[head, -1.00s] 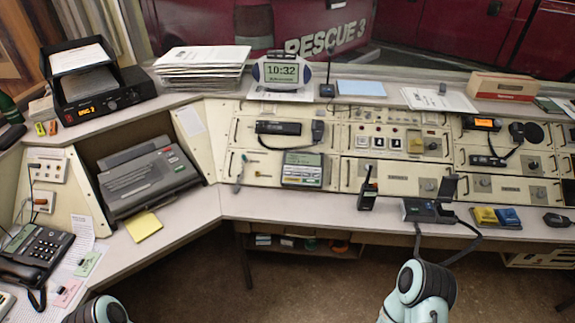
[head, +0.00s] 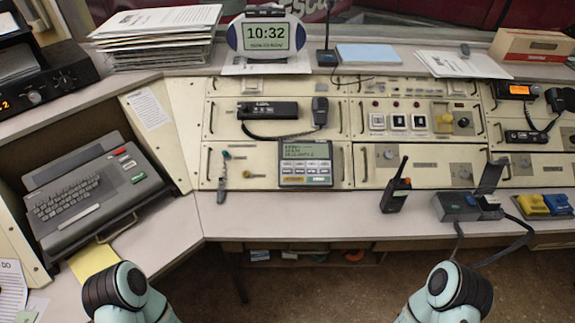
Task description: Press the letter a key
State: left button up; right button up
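A grey keyboard device (head: 88,196) with dark keys sits at the left on the angled desk, tilted in the picture. Its key letters are too small to read, so I cannot pick out the letter a key. Three white square buttons (head: 399,121) with dark marks sit in the middle of the upright console panel; their marks are also unreadable. Only rounded teal and black parts of my two arms show at the bottom edge, in front of the desk. Neither gripper is in view, and nothing of mine touches the keyboard device.
A yellow note (head: 93,262) lies at the keyboard device's front edge. A handheld radio (head: 396,187) stands on the desk's right half, beside a dark cradle device (head: 466,206). A stack of papers (head: 153,36) is on the upper shelf.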

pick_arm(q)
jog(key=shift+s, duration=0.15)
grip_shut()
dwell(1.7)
